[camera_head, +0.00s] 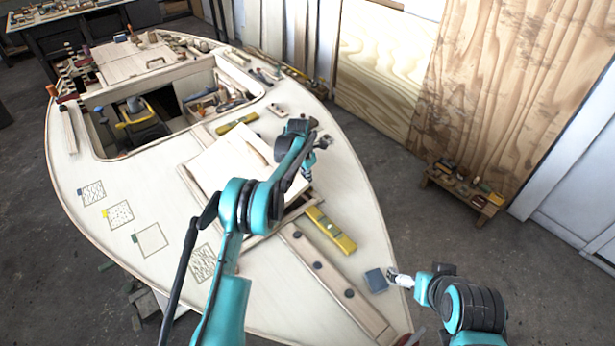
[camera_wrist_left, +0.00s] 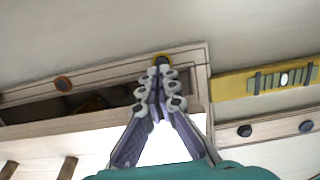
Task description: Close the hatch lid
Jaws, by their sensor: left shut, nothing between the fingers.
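The hatch lid (camera_head: 222,163) is a pale square panel on the boat's deck, partly hidden behind my left arm. A dark gap shows by its lower right corner, so it does not look flush with its frame. In the left wrist view a dark opening (camera_wrist_left: 60,106) lies between the wooden hatch frame (camera_wrist_left: 110,73) and a pale board edge. My left gripper (camera_head: 307,177) is over the right side of the hatch. In the wrist view its fingers (camera_wrist_left: 160,72) are together and empty, with tips at the frame. My right gripper (camera_head: 393,276) is by the deck's right edge; its jaw state is unclear.
A yellow level (camera_head: 331,230) lies right of the hatch, and a blue block (camera_head: 376,280) sits near my right gripper. A large cockpit opening (camera_head: 170,110) with tools is behind. A low wooden stool (camera_head: 463,188) stands on the floor at right.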

